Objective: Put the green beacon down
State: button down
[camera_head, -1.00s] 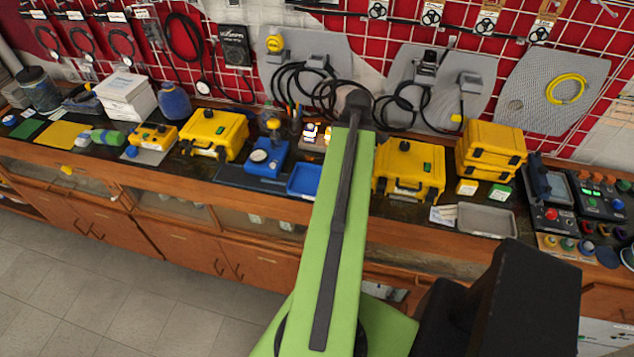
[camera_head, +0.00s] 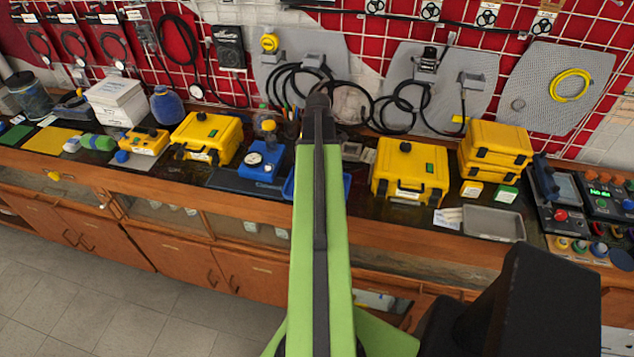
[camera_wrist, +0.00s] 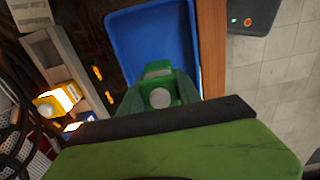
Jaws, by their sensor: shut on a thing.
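The green beacon (camera_wrist: 157,69) shows in the wrist view as a green shape at the near end of the blue tray (camera_wrist: 125,25). My gripper (camera_wrist: 160,88) is shut on it, over the tray. The green of the gripper and of the beacon run together, so the exact grip is hard to make out. I cannot tell whether the beacon touches the tray floor. In the head view my raised green arm hides the gripper and beacon, and the blue tray (camera_head: 346,183) shows only at the arm's sides.
Left of the tray stands a blue gauge unit (camera_head: 261,160); right of it, a yellow case (camera_head: 411,172). A grey tray (camera_head: 492,223) lies farther right. In the wrist view a lit yellow device (camera_wrist: 52,103) stands left of the tray. The wooden bench edge (camera_wrist: 213,50) runs along its right.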

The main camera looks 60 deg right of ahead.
notch_tip(320, 180, down, 4)
jog(key=b, duration=0.4)
jog(key=shift+f, duration=0.1)
jog(key=shift+r, duration=0.2)
jog(key=shift+f, duration=0.1)
jog(key=c, duration=1.3)
grip_release()
jog(key=shift+f, duration=0.15)
jog(key=o, duration=0.4)
jog(key=shift+o, duration=0.2)
jog(key=shift+r, duration=0.2)
notch_tip(320, 180, up, 12)
jog(key=p, duration=1.2)
jog(key=shift+r, duration=0.15)
